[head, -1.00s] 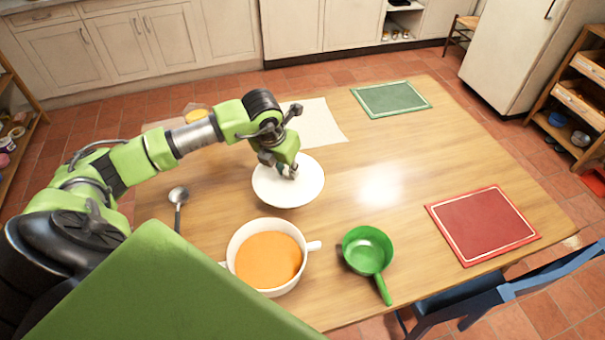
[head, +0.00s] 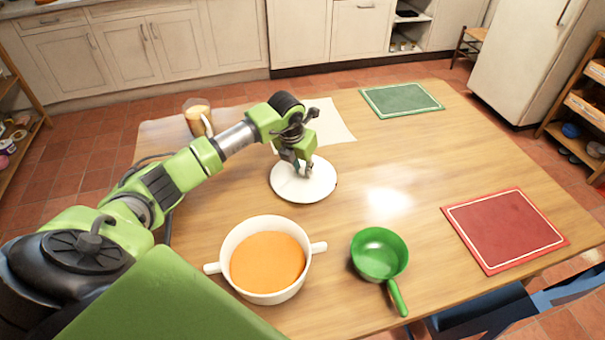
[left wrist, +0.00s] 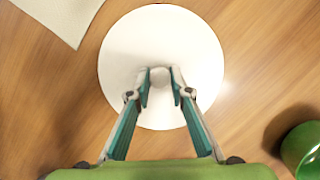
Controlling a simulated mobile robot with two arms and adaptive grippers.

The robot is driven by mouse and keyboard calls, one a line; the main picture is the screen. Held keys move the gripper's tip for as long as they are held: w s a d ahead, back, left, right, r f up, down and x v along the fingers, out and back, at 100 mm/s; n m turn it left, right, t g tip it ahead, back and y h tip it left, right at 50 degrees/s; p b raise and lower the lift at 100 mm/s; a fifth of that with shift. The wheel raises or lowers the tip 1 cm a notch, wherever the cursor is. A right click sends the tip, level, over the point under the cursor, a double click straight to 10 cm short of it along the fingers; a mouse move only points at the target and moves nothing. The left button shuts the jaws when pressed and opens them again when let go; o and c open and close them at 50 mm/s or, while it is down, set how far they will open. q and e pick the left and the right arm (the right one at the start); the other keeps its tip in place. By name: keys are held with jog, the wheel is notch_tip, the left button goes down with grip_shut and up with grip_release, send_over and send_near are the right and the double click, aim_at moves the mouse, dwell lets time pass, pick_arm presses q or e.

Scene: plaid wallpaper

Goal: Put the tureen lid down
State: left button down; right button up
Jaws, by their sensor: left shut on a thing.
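The tureen lid (head: 318,187) is a round white disc with a small knob, level at or just above the table behind the tureen; I cannot tell if it touches the wood. My left gripper (head: 304,172) is above it, shut on the knob. In the left wrist view the fingers (left wrist: 160,82) close on the knob at the middle of the lid (left wrist: 160,38). The white two-handled tureen (head: 228,282) stands uncovered, with orange soup inside. My right gripper is not in view.
A green saucepan (head: 380,255) stands right of the tureen. A cream mat (head: 332,125) lies just behind the lid, a green mat (head: 402,99) at the back, a red mat (head: 503,229) at right. The table's middle right is clear.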

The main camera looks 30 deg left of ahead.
aim_at(297, 184)
pick_arm(q)
jog(key=shift+f, duration=0.1)
jog(key=c, duration=1.8)
grip_release()
jog(key=shift+c, duration=0.2)
jog(key=shift+r, duration=0.35)
jog(key=v, duration=1.1)
jog(key=shift+r+b, duration=0.3)
